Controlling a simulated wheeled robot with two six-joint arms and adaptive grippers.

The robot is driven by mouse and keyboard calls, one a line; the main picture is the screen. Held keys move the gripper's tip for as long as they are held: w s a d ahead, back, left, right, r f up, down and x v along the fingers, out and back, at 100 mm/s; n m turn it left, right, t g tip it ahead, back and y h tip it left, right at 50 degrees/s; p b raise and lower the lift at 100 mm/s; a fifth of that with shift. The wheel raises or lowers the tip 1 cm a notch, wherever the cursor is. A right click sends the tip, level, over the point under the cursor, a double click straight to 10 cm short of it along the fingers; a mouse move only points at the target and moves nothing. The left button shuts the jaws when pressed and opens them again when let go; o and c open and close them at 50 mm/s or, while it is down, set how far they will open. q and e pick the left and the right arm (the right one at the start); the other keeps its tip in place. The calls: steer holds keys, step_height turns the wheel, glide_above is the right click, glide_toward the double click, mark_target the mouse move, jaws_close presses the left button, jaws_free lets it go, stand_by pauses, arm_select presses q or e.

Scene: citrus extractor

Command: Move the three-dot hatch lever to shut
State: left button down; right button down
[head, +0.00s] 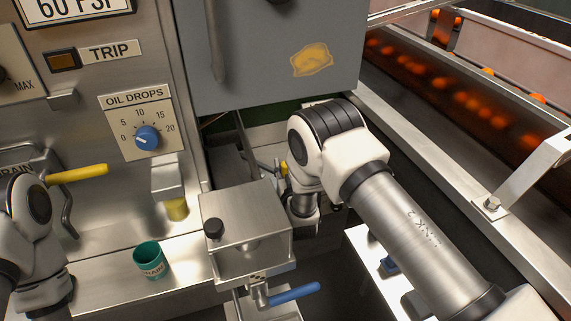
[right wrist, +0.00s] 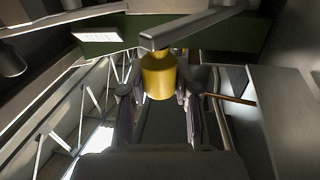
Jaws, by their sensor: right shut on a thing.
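In the right wrist view a lever with a grey metal bar (right wrist: 192,28) ends in a yellow grip (right wrist: 158,76). My right gripper (right wrist: 158,88) is shut on this yellow grip, one finger on each side. I see no dots on the lever, so I cannot tell its marking. In the head view my right arm reaches down behind the steel box, and a bit of yellow (head: 284,169) shows beside the wrist; the fingertips are hidden there. My left arm stands at the left edge, and its fingers do not show.
A steel box (head: 243,215) with a black knob stands left of my right wrist. A blue-handled lever (head: 294,294) sits below it. A green cup (head: 149,260) stands on the ledge. A grey cabinet (head: 270,50) overhangs behind. A conveyor with oranges (head: 470,100) runs at right.

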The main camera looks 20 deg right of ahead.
steer(key=c, duration=0.8)
jaws_free()
